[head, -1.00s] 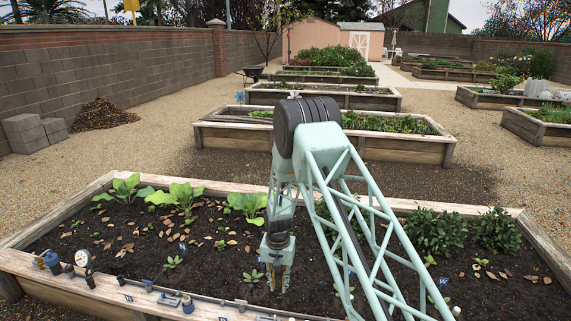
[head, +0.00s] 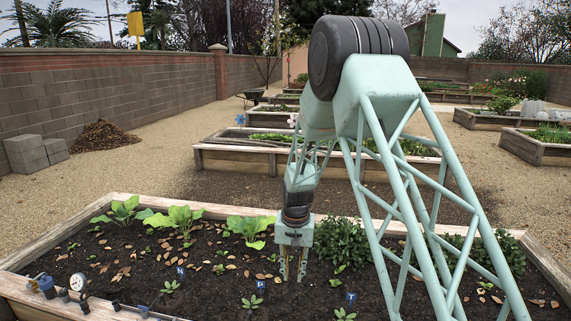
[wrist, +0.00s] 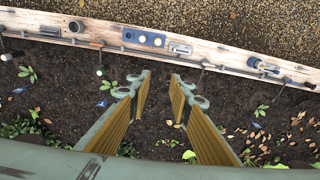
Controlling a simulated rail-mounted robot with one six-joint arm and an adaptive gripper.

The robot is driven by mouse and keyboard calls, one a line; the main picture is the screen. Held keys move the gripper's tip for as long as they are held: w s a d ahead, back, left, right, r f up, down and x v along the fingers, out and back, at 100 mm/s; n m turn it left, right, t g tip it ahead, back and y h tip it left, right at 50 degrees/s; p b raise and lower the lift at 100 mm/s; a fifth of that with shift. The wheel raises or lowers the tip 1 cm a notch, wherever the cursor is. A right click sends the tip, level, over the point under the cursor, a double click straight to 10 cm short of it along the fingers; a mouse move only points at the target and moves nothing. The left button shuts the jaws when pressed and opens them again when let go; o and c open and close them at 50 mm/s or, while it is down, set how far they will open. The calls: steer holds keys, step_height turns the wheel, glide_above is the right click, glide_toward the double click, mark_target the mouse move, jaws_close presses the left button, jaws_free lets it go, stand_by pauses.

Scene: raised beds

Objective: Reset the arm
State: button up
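My gripper (head: 292,276) hangs pointing down over the dark soil of the nearest raised bed (head: 40,253), left of the leafy bushes. In the wrist view its two yellow-padded fingers (wrist: 160,85) stand apart with only soil seen between them. It is open and empty. The head view does not clearly show how high the tips are above the soil. My arm hides part of the bed's right side.
Broad-leaved plants (head: 180,220) grow at the bed's back left, and bushes (head: 343,242) stand beside my gripper. Small seedlings and blue markers (head: 261,284) dot the soil. Fittings, including a gauge (head: 78,282), line the near wooden rim. Gravel surrounds the beds.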

steer(key=s+d+r, duration=0.4)
steer(key=s+r, duration=0.3)
steer(key=r, duration=0.3)
steer(key=s+d+r+t, duration=0.1)
steer(key=s+d+r, duration=0.2)
steer(key=s+r, duration=0.5)
steer(key=s+d+r, duration=0.4)
steer(key=s+r, duration=0.1)
steer(key=r, duration=0.7)
steer(key=s+d+r, duration=0.2)
steer(key=s+r, duration=0.1)
steer(key=s, duration=0.8)
steer(key=s+d+r+n+t, duration=0.1)
steer(key=s+d+r, duration=0.1)
steer(key=s, duration=1)
steer(key=s+d+r+t, duration=0.1)
steer(key=s+d+r, duration=0.2)
steer(key=s, duration=0.8)
steer(key=shift+s+d+r+n, duration=0.15)
steer(key=shift+d+r+n, duration=0.05)
steer(key=shift+r+n, duration=0.1)
